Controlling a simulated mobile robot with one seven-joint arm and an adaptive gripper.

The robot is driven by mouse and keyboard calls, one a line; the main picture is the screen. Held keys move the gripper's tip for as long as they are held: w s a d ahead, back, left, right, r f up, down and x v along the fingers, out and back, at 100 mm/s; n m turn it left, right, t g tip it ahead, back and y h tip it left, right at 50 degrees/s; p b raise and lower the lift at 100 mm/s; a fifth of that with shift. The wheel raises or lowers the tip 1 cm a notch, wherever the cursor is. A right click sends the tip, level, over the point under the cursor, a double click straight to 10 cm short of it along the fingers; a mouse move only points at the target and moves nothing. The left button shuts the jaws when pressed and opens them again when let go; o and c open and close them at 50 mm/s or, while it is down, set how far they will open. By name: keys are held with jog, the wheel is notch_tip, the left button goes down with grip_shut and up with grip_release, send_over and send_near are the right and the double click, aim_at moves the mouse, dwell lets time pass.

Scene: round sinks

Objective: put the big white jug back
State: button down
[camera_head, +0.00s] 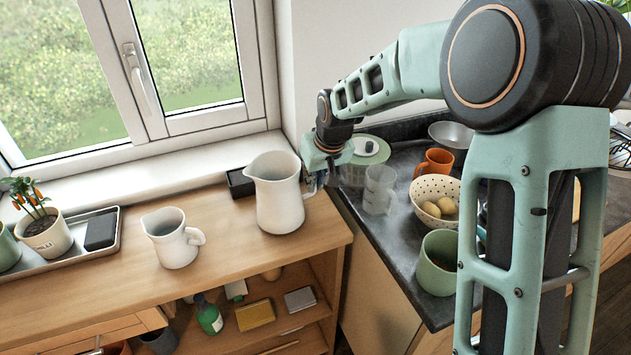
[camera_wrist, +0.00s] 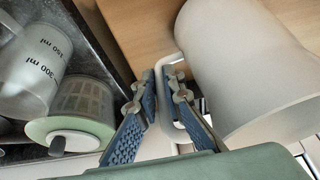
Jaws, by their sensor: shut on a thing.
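The big white jug (camera_head: 278,195) is upright at the right end of the wooden counter (camera_head: 235,255), near the window sill. I cannot tell whether its base touches the wood. My gripper (camera_head: 316,180) is at the jug's right side. In the wrist view, the blue-padded fingers of my gripper (camera_wrist: 166,78) are shut on the handle of the jug (camera_wrist: 245,65). The handle is partly hidden by the fingers. A smaller white jug (camera_head: 172,240) stands apart on the counter to the left.
A black box (camera_head: 240,183) is close behind the big jug. A tray (camera_head: 70,250) with plants is at the left. On the dark worktop at the right are a clear measuring jug (camera_head: 379,190), an orange mug (camera_head: 435,163), a dotted bowl (camera_head: 427,192) and a green cup (camera_head: 437,270).

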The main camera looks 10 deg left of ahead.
jog(key=shift+f+b, duration=0.3)
jog(key=shift+f, duration=0.05)
jog(key=c, duration=2)
grip_release()
jog(key=shift+o, duration=0.2)
jog(key=shift+f, duration=0.1)
